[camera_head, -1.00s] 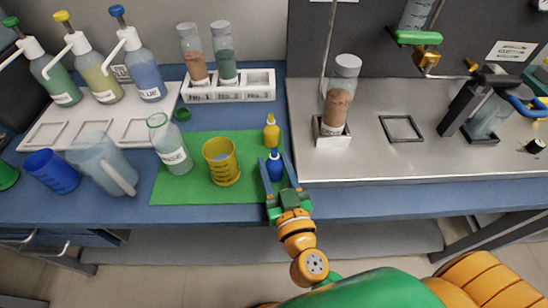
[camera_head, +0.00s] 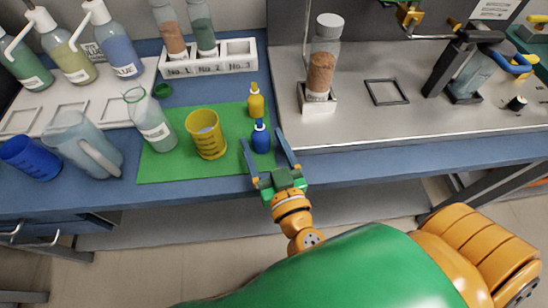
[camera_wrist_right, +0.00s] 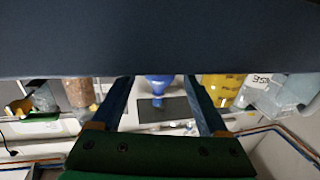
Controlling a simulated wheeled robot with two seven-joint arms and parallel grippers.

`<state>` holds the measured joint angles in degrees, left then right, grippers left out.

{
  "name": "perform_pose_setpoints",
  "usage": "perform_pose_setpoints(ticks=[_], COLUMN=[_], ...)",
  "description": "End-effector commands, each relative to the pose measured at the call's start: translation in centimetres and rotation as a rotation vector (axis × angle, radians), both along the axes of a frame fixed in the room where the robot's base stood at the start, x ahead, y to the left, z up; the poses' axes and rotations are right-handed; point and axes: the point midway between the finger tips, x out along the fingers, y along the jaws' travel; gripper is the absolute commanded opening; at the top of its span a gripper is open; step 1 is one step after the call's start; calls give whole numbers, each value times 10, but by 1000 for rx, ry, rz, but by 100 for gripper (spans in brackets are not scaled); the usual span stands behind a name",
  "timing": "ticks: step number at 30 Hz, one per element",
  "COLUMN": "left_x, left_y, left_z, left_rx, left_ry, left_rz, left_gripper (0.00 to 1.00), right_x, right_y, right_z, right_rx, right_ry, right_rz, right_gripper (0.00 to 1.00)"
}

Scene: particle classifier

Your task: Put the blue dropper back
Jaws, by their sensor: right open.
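The blue dropper (camera_head: 261,140) stands upright on the right part of the green mat (camera_head: 160,172), just in front of the yellow dropper (camera_head: 256,103). My right gripper (camera_head: 263,146) is open at the mat's front right edge. Its two fingers lie on either side of the blue dropper, with visible gaps, and the dropper is near the fingertips. In the right wrist view the blue dropper (camera_wrist_right: 159,84) appears upside down between the spread fingers, partly cut off by a dark surface above. My left gripper is not in view.
A yellow beaker (camera_head: 207,135) and a rinse bottle (camera_head: 152,122) stand on the mat left of the dropper. A clear pitcher (camera_head: 82,145) and blue cup (camera_head: 30,158) are farther left. A vial rack (camera_head: 228,60) stands behind. A metal platform (camera_head: 430,120) is at the right.

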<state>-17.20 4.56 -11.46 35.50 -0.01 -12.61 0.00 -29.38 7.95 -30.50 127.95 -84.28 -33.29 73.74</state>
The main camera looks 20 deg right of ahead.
Motion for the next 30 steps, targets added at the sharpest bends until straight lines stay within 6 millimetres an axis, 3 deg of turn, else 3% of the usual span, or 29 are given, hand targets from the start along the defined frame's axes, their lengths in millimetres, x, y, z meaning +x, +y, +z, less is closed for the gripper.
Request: perform_pose_setpoints(ticks=[2, 8, 12, 30], left_x=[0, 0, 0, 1], left_y=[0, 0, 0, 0], left_z=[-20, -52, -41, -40], left_rx=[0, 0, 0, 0], left_ry=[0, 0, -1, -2], left_rz=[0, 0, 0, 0], left_gripper=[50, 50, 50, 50], right_x=[-20, -68, -89, -97], right_y=[1, 3, 4, 5], right_z=[-11, -11, -1, 0], right_rx=[0, 3, -4, 0], right_ry=[5, 5, 7, -1], right_rz=[2, 0, -1, -2], right_gripper=[77, 77, 77, 77])
